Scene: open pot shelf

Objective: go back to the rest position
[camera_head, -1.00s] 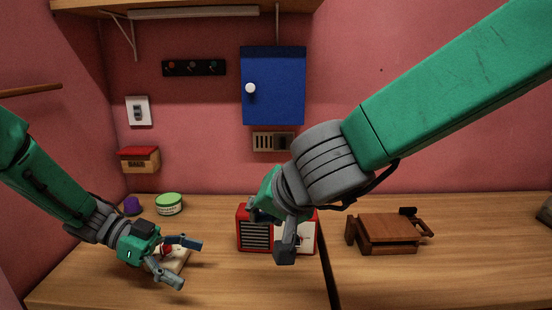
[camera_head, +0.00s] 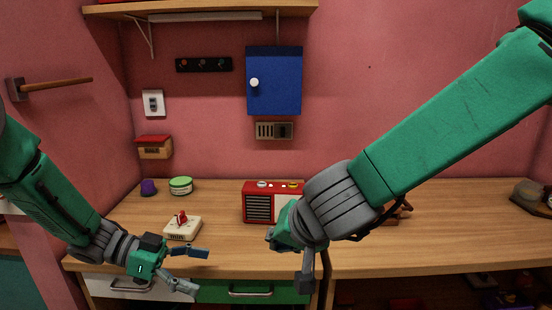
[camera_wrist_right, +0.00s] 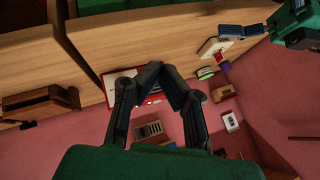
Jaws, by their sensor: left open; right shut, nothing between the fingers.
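My left gripper (camera_head: 199,270) is open and empty, in front of the worktop's front edge in the head view. It also shows at the upper right of the right wrist view (camera_wrist_right: 255,30). My right gripper (camera_head: 304,280) hangs from the long green arm, in front of the red radio's right side in the head view. In the right wrist view (camera_wrist_right: 160,70) its two fingertips meet with nothing between them. Both grippers appear clear of the objects, though the exact gap between the right one and the worktop is hard to tell.
The worktop (camera_head: 440,225) bears a red radio (camera_head: 258,207), a white box with a red switch (camera_head: 182,229), a green-lidded tin (camera_head: 181,186) and a purple item (camera_head: 148,187). My right arm largely hides a brown wooden object (camera_head: 402,213). A blue cabinet (camera_head: 274,82) hangs behind.

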